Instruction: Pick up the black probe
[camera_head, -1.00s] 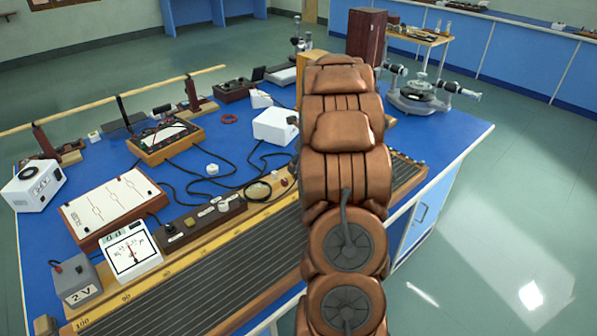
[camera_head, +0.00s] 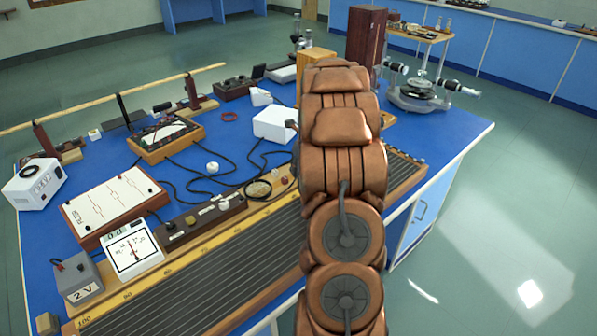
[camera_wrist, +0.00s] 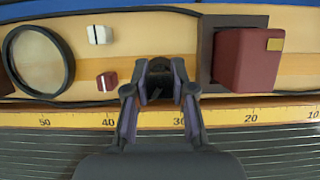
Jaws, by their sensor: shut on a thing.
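In the wrist view my gripper (camera_wrist: 160,72) has its two fingers closed in on a small black piece, the black probe (camera_wrist: 160,84). The probe shows only as a dark shape between the fingertips, and much of it is hidden by them. Whether the probe touches the board I cannot tell. In the head view my arm hides the gripper and the probe.
A dark red block (camera_wrist: 250,58) stands right of the fingers. A red knob (camera_wrist: 107,81), a white switch (camera_wrist: 100,35) and a black ring (camera_wrist: 38,60) lie left. A white box (camera_head: 273,124) and black cables crowd the blue bench. The floor at right is clear.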

